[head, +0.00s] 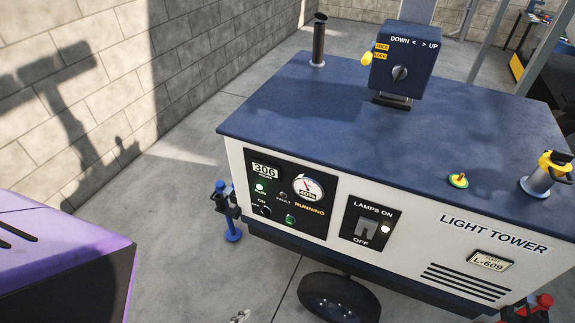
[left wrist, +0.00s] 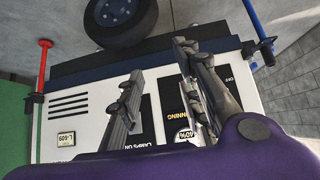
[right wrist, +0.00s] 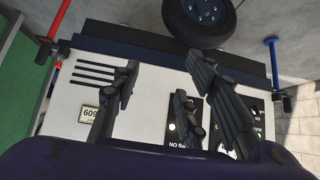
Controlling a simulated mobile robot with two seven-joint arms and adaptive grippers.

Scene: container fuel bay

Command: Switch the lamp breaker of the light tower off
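The light tower (head: 390,195) is a white cabinet with a dark blue top. Its lamp breaker (head: 367,228) is a grey lever on a black panel marked LAMPS ON above and OFF below. The lever looks up, toward ON, and a white light (head: 385,229) glows beside it. In the left wrist view my left gripper (left wrist: 158,60) is open and empty, facing the cabinet front upside down. In the right wrist view my right gripper (right wrist: 162,60) is open and empty, also facing the front. Dark finger parts hide much of the breaker panel in both wrist views.
A mast control box (head: 402,58) stands on top. Blue (head: 231,222) and red (head: 541,303) jacks flank the cabinet. A purple casing (head: 65,245) is at left.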

